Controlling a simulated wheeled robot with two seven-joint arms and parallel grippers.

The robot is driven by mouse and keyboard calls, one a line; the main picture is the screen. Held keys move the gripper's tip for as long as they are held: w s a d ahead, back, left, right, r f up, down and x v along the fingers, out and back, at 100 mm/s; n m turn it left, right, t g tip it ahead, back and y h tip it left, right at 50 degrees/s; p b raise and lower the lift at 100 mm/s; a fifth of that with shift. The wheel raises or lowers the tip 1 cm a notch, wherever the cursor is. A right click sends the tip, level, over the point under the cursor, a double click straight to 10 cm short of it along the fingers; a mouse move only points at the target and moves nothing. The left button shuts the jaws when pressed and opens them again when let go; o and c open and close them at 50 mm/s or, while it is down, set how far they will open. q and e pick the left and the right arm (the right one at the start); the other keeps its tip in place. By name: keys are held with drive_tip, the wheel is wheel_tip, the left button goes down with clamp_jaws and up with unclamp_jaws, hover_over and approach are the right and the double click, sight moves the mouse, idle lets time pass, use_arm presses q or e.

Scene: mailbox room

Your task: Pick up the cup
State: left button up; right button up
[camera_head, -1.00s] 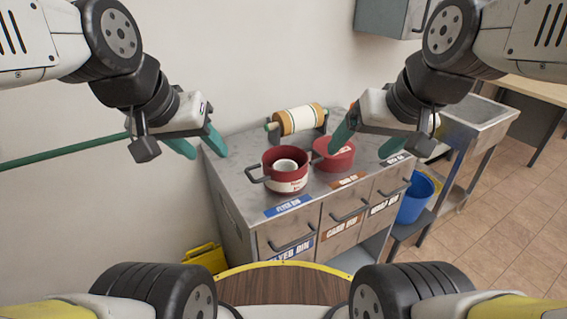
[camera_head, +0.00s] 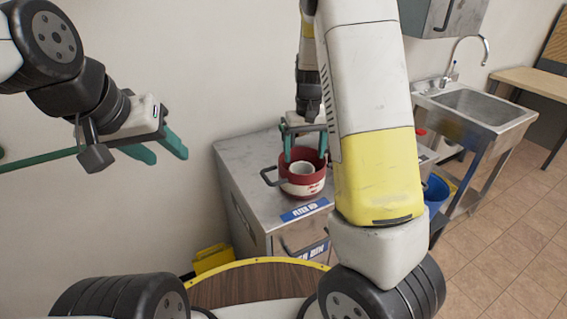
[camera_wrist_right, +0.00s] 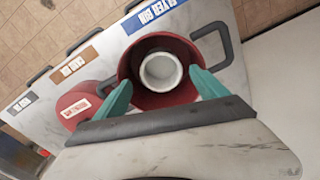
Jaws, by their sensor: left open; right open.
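A white cup (camera_head: 301,170) sits inside a red pot (camera_head: 316,189) with dark handles and a pale label, on the grey cabinet. In the right wrist view the cup (camera_wrist_right: 161,71) shows from above as a round white opening, inside the red pot (camera_wrist_right: 150,99). My right gripper (camera_head: 304,157) is open and points down over the pot. Its fingers (camera_wrist_right: 161,82) lie on either side of the cup, apart from each other; whether they touch it I cannot tell. My left gripper (camera_head: 162,148) is open and empty in the air at the left.
The cabinet top (camera_head: 241,160) has bare room left of the pot. A second red container (camera_wrist_right: 78,103) stands beside the pot; my right arm hides it in the head view. A sink (camera_head: 478,104) and a blue bin (camera_head: 435,193) are at right.

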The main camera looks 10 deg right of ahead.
sight(302, 171)
drive_tip(key=f, duration=0.2)
drive_tip(key=w+f, duration=0.1)
drive_tip(key=f, duration=0.5)
drive_tip(key=shift+w+a+f, duration=0.1)
drive_tip(key=shift+w+f, duration=0.05)
drive_tip(key=shift+f, duration=0.05)
drive_tip(key=shift+c, duration=0.2)
drive_tip(key=c, duration=1.1)
